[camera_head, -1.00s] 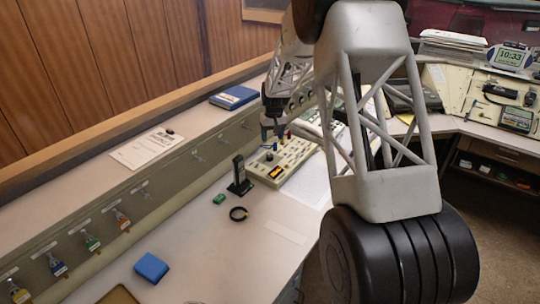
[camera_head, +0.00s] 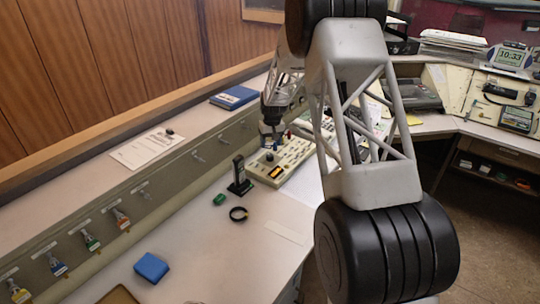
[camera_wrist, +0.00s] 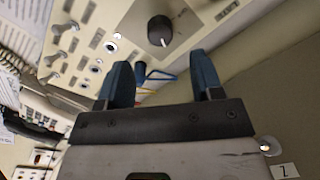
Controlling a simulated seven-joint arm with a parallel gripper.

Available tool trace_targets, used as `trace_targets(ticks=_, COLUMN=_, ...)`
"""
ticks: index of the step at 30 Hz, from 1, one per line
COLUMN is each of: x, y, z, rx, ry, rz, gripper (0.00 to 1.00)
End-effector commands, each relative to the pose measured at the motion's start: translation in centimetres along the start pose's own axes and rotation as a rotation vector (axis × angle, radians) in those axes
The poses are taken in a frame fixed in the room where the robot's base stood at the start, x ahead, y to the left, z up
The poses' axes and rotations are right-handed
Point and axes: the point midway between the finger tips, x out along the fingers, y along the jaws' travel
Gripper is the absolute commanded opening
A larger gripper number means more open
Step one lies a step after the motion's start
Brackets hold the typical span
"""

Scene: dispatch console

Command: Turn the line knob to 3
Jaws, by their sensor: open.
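The line knob (camera_wrist: 160,31) is a round black knob with a white pointer mark on a cream panel, in the upper middle of the wrist view. Its numbers are too small to read. My gripper (camera_wrist: 165,80) is open, its two blue fingers apart and pointing toward the panel. The knob lies beyond the fingertips, roughly between them and apart from them.
A blue box (camera_head: 151,267) lies nearer. Toggle switches (camera_wrist: 62,54) line the panel.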

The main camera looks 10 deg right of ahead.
Motion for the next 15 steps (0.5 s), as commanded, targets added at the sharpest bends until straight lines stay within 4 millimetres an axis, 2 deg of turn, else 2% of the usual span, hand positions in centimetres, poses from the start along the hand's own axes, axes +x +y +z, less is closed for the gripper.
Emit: trace_targets(ticks=15, x=5.7, y=0.0, z=0.1, rx=0.000, ry=-0.002, rz=0.000, gripper=0.60)
